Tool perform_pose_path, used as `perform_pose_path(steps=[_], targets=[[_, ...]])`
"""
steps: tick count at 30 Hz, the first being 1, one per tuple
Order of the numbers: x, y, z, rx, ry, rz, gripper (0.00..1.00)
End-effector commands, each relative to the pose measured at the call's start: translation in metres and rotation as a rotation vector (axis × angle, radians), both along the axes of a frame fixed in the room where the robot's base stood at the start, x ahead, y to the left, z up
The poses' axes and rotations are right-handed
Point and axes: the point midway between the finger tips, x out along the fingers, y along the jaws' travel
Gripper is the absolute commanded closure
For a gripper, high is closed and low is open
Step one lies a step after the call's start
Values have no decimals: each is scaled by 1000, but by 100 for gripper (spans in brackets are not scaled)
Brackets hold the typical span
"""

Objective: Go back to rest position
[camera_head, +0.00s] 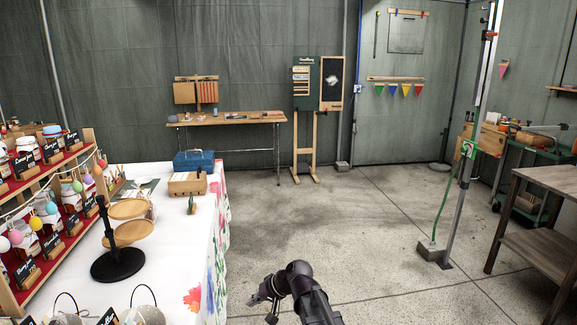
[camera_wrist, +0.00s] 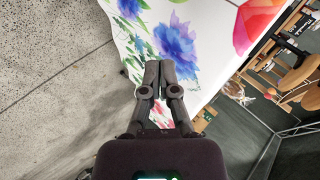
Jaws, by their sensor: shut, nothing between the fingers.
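My gripper (camera_wrist: 158,78) is shut and empty in the wrist view. It points at the white tablecloth (camera_wrist: 190,15) with blue and red painted flowers, over the table's edge. In the head view my dark arm rises at the bottom centre, and the end of my gripper (camera_head: 264,303) shows small, to the right of the cloth-covered table (camera_head: 210,250). It is apart from everything on the table as far as the head view shows.
The table holds a tiered wooden stand (camera_head: 130,208), a blue box (camera_head: 194,160), a wooden box (camera_head: 187,184) and a jar shelf (camera_head: 75,225). A wooden workbench (camera_head: 540,195) and a pole (camera_head: 462,190) stand right. The concrete floor (camera_head: 340,230) between is open.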

Motion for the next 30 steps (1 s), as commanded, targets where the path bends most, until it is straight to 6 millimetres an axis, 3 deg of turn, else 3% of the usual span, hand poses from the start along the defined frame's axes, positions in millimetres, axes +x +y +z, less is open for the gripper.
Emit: perform_pose_path(steps=[1,6,12,24,28,30], targets=[[-11,-25,-17,-63,5,-5,100],[-39,-104,-55,-287,42,-23,100],[-70,-178,-82,-500,102,-51,100],[-113,-258,-103,-728,193,-95,100],[-125,-277,-106,-784,221,-110,100],[-122,-275,-95,-779,217,-107,100]])
